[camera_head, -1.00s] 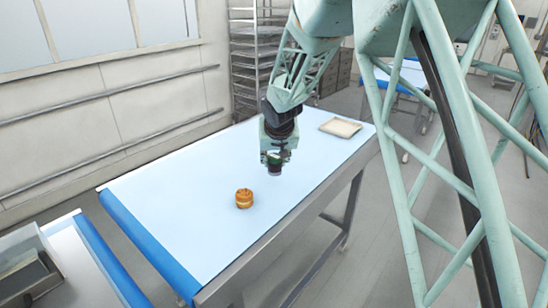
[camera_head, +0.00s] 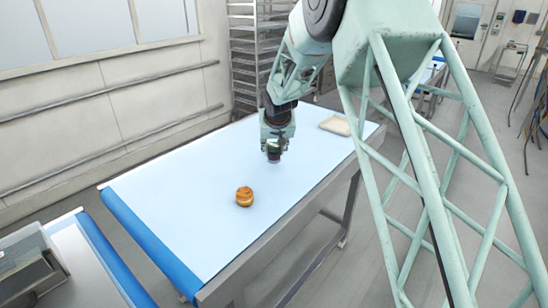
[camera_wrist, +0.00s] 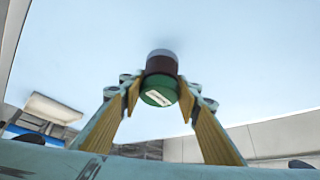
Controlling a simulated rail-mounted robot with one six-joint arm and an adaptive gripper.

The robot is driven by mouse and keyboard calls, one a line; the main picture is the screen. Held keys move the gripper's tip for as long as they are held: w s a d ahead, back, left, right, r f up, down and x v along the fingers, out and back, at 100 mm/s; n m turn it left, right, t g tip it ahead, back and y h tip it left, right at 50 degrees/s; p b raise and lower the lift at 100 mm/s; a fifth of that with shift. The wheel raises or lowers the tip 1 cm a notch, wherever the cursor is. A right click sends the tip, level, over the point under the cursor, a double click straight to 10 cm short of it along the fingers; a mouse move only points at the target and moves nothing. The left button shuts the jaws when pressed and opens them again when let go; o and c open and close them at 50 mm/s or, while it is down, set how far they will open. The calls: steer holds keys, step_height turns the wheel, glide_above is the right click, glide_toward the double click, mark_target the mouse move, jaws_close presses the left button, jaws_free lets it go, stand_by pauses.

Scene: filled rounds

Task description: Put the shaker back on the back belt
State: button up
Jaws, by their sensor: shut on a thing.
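My gripper (camera_head: 274,146) is shut on the shaker (camera_wrist: 160,68), a small cylinder with a dark brown body, a grey end and a green end with a pale label. In the wrist view the yellow-padded fingers (camera_wrist: 158,98) stand on either side of it. In the head view the shaker (camera_head: 273,157) is upright below the gripper, over the pale blue belt (camera_head: 170,215); I cannot tell whether its bottom touches the belt. An orange-brown filled round (camera_head: 244,197) sits on the belt, nearer the camera and left of the shaker.
A pale tray (camera_head: 336,125) lies at the belt's far right end; it also shows in the wrist view (camera_wrist: 54,109). A wire rack (camera_head: 255,60) stands behind the belt. Another belt with a grey metal box (camera_head: 30,268) is at the lower left. The belt around the round is clear.

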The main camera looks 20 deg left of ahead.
mark_target(274, 157)
steer(key=shift+f, duration=1.75)
steer(key=shift+f+b, duration=0.15)
steer(key=shift+b, duration=0.15)
steer(key=o, duration=0.9)
steer(key=shift+s+r, duration=0.15)
steer(key=shift+r, duration=0.4)
steer(key=shift+v, duration=5.6)
steer(key=shift+d, duration=0.1)
